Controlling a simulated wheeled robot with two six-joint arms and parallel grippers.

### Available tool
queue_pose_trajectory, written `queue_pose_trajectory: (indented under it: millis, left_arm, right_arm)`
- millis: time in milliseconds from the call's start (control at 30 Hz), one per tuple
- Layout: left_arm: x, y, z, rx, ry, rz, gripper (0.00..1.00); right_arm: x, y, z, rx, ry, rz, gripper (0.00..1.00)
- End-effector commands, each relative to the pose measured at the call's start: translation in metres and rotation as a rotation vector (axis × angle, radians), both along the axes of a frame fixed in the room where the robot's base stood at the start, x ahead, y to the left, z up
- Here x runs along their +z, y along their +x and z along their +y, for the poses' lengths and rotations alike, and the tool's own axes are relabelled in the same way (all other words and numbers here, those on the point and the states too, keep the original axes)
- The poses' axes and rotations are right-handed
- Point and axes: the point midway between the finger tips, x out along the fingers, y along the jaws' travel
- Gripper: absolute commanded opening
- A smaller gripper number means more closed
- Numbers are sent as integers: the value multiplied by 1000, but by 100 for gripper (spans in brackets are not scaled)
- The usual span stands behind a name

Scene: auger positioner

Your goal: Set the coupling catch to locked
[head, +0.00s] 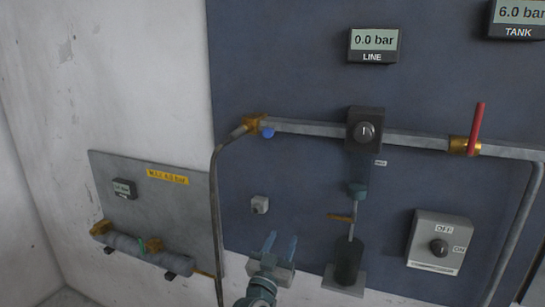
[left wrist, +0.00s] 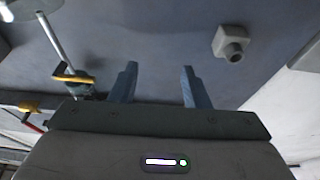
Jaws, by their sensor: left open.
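A brass coupling (head: 254,122) joins the dark hose to the left end of the grey pipe. A small blue piece (head: 268,132) sits just under it; it may be the catch, but its setting is too small to read. My left gripper (head: 282,239) is low in front of the blue-grey panel, well below the coupling, with its jaws apart and nothing between them. Its two blue fingers also show in the left wrist view (left wrist: 159,72), where the coupling is not clearly seen. My right gripper is not in view.
A small grey block (head: 260,204) is on the panel above my left gripper and shows in the left wrist view (left wrist: 229,43). A thin rod with a yellow lever (head: 340,218) stands to the right. The hose (head: 215,190) hangs left. A red-handled valve (head: 477,128) is at right.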

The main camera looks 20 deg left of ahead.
Motion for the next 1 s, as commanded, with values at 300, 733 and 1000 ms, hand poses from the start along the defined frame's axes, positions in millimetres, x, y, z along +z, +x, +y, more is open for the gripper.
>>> queue_pose_trajectory:
  millis: [300, 733, 1000]
  left_arm:
    - [157, -29, 44, 52, -25, -326, 43]
    - [227, -40, 47, 10, -24, -468, 43]
    - [263, -4, 45, 11, -25, -466, 43]
  right_arm:
    - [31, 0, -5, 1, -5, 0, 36]
    - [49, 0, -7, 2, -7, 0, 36]
    - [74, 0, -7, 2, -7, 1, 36]
